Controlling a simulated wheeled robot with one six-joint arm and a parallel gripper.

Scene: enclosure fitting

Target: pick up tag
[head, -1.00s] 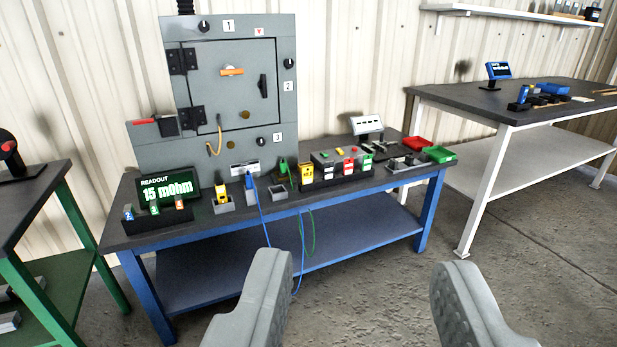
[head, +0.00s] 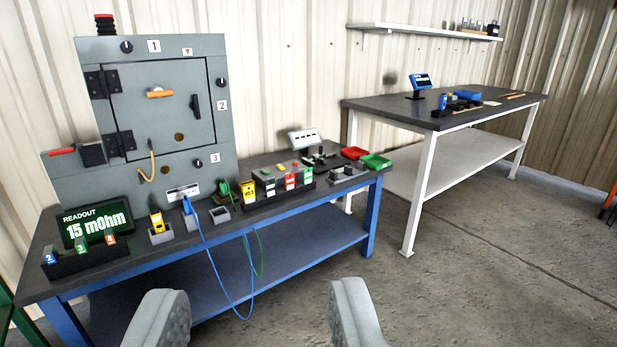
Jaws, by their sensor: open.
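No single piece is clearly the tag. Small coloured, labelled pieces stand in a dark holder (head: 280,197) on the blue-legged bench, among them a yellow one (head: 248,194), a red one (head: 290,181) and a green one (head: 307,174). Numbered blue (head: 48,258), green (head: 81,247) and orange (head: 110,240) pieces stand in a black rack (head: 85,263) at the bench's left end. My gripper (head: 258,298) is open and empty, low in the picture in front of the bench, apart from all these pieces.
A grey enclosure (head: 180,78) with a closed door stands at the back of the bench, beside a readout screen (head: 97,223) showing 15 mOhm. A blue cable (head: 212,258) hangs over the front edge. A white-legged table (head: 370,102) stands right. The floor at right is clear.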

